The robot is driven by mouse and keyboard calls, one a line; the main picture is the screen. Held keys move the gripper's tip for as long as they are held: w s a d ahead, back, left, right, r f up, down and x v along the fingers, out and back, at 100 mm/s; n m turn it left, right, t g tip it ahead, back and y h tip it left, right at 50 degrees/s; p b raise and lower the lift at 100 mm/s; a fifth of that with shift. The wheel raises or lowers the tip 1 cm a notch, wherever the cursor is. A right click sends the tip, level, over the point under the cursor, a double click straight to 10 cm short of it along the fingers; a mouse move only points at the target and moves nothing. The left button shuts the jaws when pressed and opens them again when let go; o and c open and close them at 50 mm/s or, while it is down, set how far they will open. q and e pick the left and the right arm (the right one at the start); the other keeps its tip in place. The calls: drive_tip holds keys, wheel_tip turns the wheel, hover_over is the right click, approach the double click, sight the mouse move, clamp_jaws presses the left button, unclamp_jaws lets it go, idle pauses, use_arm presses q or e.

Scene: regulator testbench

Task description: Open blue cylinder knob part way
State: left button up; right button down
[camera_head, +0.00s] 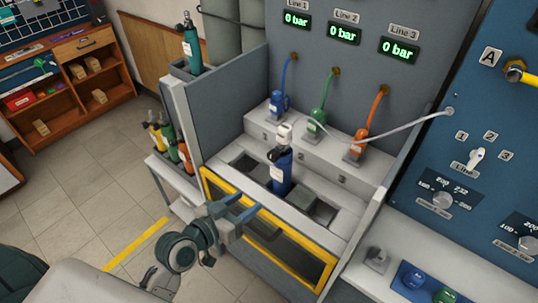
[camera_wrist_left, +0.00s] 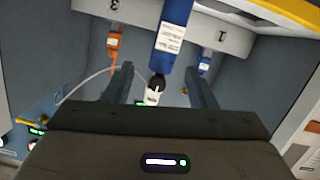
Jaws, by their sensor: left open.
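The blue cylinder (camera_head: 281,175), with a white label, stands upright in the bench slot. A white piece (camera_head: 284,134) sits on a dark collar at its top; I cannot tell which part is the knob. My left gripper (camera_head: 245,207) is open and empty, in front of the cylinder near the yellow-framed front, apart from it. In the left wrist view the blue cylinder (camera_wrist_left: 174,32) appears inverted, its dark and white top (camera_wrist_left: 154,92) lying in line between my open fingers (camera_wrist_left: 158,76). My right gripper is not in view.
Blue (camera_head: 279,104), green (camera_head: 317,121) and orange (camera_head: 358,146) hose connectors stand on the ledge behind. A grey hose (camera_head: 400,123) crosses to the blue panel (camera_head: 470,120). Displays read 0 bar (camera_head: 344,35). A yellow-edged front (camera_head: 265,232) and grey side wall (camera_head: 222,105) bound the bench.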

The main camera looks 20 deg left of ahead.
sight(271, 159)
use_arm(q)
wheel_tip(271, 159, up, 5)
drive_tip(key=w+n+t, duration=0.1)
drive_tip(key=w+t, duration=0.1)
drive_tip(key=t, duration=0.1)
drive_tip(key=p+x, duration=0.3)
drive_tip(key=x, duration=0.6)
drive_tip(key=shift+w+a, duration=0.1)
drive_tip(key=shift+a, duration=0.1)
drive_tip(key=shift+w+d, duration=0.2)
drive_tip(key=shift+w, duration=0.3)
drive_tip(key=c, duration=1)
